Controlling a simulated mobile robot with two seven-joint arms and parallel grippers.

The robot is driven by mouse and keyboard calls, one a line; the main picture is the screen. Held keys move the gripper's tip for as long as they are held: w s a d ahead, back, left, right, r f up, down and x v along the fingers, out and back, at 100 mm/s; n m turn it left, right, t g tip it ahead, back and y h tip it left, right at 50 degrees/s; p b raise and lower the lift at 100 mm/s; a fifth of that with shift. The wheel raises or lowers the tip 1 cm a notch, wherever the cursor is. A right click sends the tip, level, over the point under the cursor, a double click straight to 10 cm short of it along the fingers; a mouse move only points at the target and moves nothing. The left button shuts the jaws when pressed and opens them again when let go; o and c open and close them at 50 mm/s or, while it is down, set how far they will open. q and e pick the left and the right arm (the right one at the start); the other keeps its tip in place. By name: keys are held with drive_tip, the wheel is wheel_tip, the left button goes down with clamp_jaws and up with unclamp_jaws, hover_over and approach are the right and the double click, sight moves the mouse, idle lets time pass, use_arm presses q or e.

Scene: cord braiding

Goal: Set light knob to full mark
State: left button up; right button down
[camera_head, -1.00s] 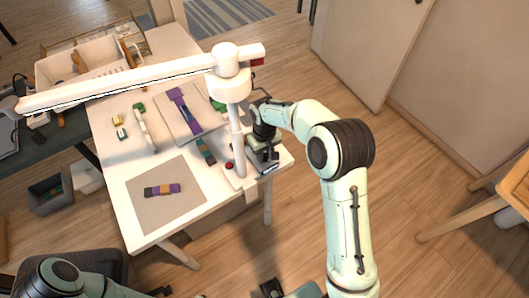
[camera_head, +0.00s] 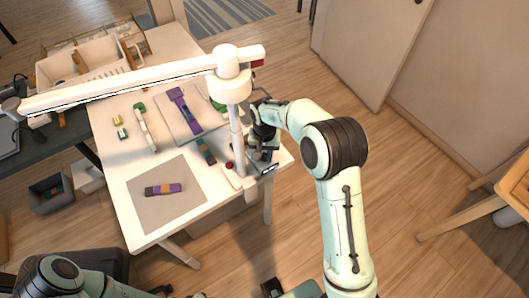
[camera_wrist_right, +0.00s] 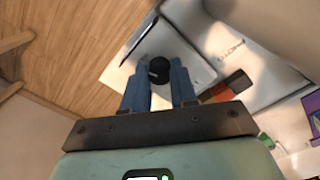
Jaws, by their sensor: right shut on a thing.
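The black light knob (camera_wrist_right: 159,68) stands on a pale plate in the right wrist view. The blue fingers of my right gripper (camera_wrist_right: 160,86) are on either side of it, shut on it. In the head view my right gripper (camera_head: 262,146) points down at the table's right corner, beside the white lamp post (camera_head: 237,140), and hides the knob. No full mark can be made out. Part of my left arm shows at the bottom left, but its gripper is not in view.
The lamp's long white arm (camera_head: 130,84) reaches left over the white table (camera_head: 122,190). A red button (camera_head: 229,165) is near the post. A grey mat (camera_head: 150,212) holds a braided cord piece (camera_head: 163,189). Open floor lies right of the table.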

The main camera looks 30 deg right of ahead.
sight(264, 155)
drive_tip(key=shift+r, duration=0.1)
drive_tip(key=c, duration=0.9)
unclamp_jaws()
use_arm(q)
drive_tip(key=shift+w+r+p, duration=0.45)
drive_tip(key=shift+r+p, duration=0.15)
drive_tip(key=shift+r, duration=0.15)
use_arm(e)
wheel_tip(264, 155, up, 13)
drive_tip(key=shift+r, duration=0.15)
